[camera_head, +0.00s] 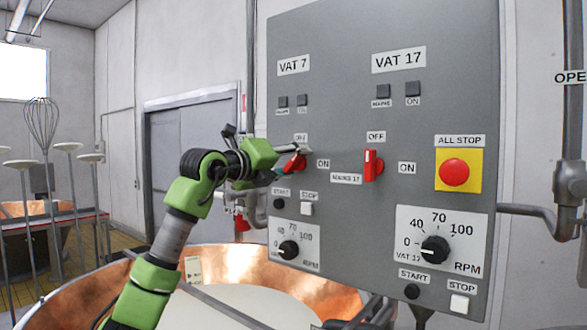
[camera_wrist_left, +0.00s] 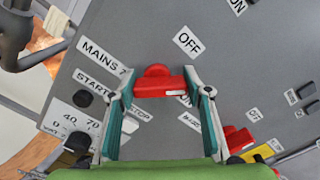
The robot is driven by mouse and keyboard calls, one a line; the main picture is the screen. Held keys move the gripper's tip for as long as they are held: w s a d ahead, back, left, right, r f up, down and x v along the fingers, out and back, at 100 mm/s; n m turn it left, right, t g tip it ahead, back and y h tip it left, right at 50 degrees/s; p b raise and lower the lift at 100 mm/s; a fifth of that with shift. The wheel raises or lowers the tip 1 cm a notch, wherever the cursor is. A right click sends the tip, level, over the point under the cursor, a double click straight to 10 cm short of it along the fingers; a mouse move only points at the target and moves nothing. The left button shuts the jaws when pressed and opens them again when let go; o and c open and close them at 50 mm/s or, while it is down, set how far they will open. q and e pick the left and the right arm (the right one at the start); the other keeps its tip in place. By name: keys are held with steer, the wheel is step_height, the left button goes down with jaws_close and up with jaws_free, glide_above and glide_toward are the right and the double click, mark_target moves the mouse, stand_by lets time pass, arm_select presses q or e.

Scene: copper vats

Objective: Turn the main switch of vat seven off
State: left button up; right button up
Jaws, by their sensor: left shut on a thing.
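The red main switch of vat seven (camera_head: 297,162) is on the left side of the grey control panel, under the VAT 7 label (camera_head: 293,66). In the head view its handle is tilted and partly hidden by my left gripper (camera_head: 284,166). In the left wrist view the red handle (camera_wrist_left: 160,82) lies between the two fingers of my left gripper (camera_wrist_left: 160,100), which are shut on it. An OFF label (camera_wrist_left: 187,42) and a MAINS 7 label (camera_wrist_left: 103,55) are close to it there. My right gripper is not in view.
Vat 17's red switch (camera_head: 373,165) stands upright below its OFF label, right of my gripper. A red ALL STOP button (camera_head: 454,172) is farther right. Speed knobs (camera_head: 289,250) and start/stop buttons (camera_head: 306,208) are below. A copper vat (camera_head: 245,275) stands under the panel.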

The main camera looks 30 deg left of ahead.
arm_select(q)
steer(key=n+b, duration=0.1)
steer(key=n, duration=0.3)
steer(key=shift+a+n, duration=0.1)
steer(key=shift+n, duration=0.2)
steer(key=shift+a+f+n+b, duration=0.1)
steer(key=shift+n+b, duration=0.45)
steer(key=shift+n, duration=1.65)
steer(key=o, duration=1.1)
steer(key=shift+c, duration=0.2)
steer(key=shift+a, duration=0.1)
steer(key=shift+s, duration=0.55)
steer(key=s, duration=0.7)
steer(key=s+a, duration=0.1)
steer(key=s, duration=0.3)
